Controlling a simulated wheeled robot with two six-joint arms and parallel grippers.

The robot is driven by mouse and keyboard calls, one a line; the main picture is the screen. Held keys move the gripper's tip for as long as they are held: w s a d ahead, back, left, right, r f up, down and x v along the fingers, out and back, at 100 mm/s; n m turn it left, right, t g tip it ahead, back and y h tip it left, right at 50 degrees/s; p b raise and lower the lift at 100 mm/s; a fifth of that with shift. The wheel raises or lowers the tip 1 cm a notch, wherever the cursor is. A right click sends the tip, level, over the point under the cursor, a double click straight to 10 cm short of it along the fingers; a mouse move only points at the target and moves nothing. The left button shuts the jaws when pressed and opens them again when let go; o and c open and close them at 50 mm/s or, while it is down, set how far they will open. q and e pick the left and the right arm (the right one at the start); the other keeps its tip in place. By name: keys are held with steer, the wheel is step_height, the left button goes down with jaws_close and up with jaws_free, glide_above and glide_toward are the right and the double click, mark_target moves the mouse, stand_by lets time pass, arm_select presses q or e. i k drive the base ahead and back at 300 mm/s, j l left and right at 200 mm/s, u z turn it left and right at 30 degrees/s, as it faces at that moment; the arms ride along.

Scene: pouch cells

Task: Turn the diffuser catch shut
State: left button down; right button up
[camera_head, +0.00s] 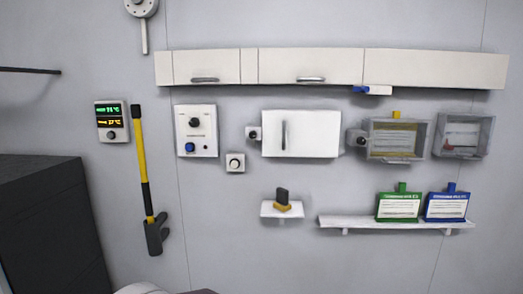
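No part is labelled as the diffuser or its catch, and I cannot tell which one it is. A round white fitting (141,7) with a lever (144,38) hanging straight down is at the top left, cut by the picture edge. A small blue-ended white piece (378,90) sits under the long cream wall cabinet (435,68). A white box (301,134) with a dark upright handle (284,136) has a small dark-knobbed fitting (254,133) at its left. Neither gripper is in view.
A yellow-and-black long-handled tool (141,160) hangs on the wall. A dark cabinet (50,225) fills the lower left.

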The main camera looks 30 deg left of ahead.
mark_target(253, 135)
steer(key=u, duration=1.05)
